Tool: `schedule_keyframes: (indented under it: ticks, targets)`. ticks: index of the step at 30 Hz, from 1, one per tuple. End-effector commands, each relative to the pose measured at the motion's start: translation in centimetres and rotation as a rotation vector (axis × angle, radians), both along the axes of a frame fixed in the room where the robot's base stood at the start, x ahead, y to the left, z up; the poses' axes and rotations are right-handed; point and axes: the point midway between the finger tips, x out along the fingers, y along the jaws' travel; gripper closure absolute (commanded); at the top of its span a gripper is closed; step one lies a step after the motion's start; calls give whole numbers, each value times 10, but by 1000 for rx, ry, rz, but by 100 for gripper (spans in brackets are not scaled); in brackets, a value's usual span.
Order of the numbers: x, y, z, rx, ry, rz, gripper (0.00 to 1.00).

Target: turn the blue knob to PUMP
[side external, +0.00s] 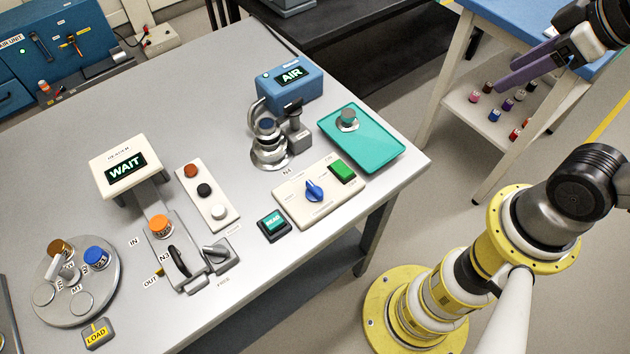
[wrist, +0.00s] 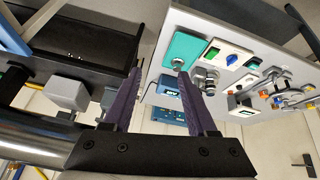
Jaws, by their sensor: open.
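The blue knob (side external: 313,190) sits on a cream panel (side external: 291,209) near the right front edge of the table. The small labels around the knob are too small to read, so I cannot tell which one it points to. In the wrist view the knob (wrist: 232,59) shows small, on its panel right of the fingers. My gripper (side external: 522,60) has purple fingers and is high at the upper right, off the table and well apart from the knob. In the wrist view my gripper (wrist: 158,75) is open with nothing between its fingers.
A green button (side external: 342,171) shares the panel. Close around are a teal tray (side external: 385,158), a metal fitting (side external: 268,148) by the blue AIR box (side external: 290,84), and a square teal button (side external: 272,223). A blue-topped cart (side external: 490,12) stands near my gripper.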

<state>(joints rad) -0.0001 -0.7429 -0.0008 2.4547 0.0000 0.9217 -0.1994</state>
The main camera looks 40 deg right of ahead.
Motion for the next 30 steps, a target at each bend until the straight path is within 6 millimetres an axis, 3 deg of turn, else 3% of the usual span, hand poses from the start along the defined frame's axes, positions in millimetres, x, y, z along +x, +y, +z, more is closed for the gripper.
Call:
schedule_keyframes:
  ticks: [1, 4, 8, 14, 18, 22, 27, 30]
  targets:
    - [9, 1, 9, -29, 2, 59, 32]
    - [30, 9, 21, -85, 22, 202, 14]
    - [57, 25, 30, -142, 59, 378, 12]
    - [108, 72, 28, -225, 139, 698, 12]
    - [140, 120, 11, -273, 203, 923, 12]
    - [157, 171, -16, -306, 270, 1105, 12]
    - [160, 227, -58, -329, 355, 1250, 12]
    - [153, 247, -79, -340, 399, 1301, 12]
